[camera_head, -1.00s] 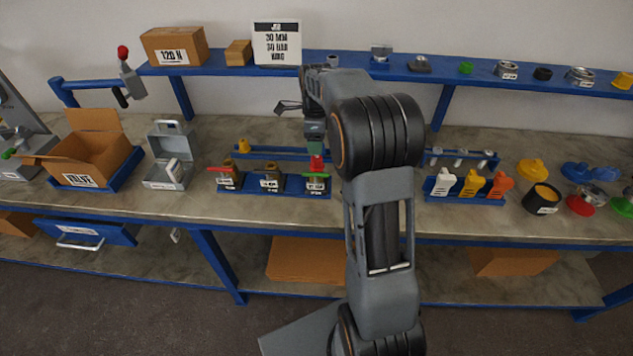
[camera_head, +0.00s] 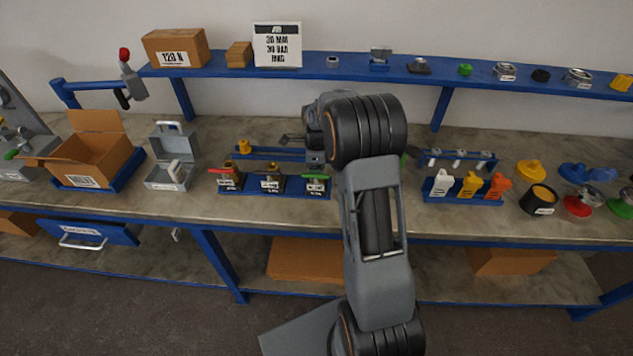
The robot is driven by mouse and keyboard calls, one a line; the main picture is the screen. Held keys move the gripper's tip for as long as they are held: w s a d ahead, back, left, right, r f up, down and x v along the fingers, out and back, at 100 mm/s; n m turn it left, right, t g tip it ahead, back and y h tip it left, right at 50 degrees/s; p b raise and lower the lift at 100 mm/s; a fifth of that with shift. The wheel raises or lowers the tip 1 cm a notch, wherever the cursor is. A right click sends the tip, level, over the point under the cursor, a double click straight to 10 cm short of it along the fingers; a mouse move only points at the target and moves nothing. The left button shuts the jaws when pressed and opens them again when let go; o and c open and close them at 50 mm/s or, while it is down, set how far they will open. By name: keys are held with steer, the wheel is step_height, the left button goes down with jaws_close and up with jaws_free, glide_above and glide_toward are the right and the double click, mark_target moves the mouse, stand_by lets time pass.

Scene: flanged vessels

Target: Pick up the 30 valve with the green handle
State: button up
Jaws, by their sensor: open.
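Several labelled valves stand in a row on a blue rack (camera_head: 300,193) on the bench. The left one (camera_head: 229,181) has a red handle and the middle one (camera_head: 271,185) a dark top.
Behind the valves runs a second blue rail (camera_head: 262,153) with a yellow part (camera_head: 244,147). An open cardboard box (camera_head: 90,160) and a grey case (camera_head: 170,170) stand left. White, yellow and orange pieces (camera_head: 468,184) stand right. A sign (camera_head: 277,45) stands on the upper shelf.

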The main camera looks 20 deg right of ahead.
jaws_close()
stand_by(0.5)
steer(key=shift+r, duration=0.1)
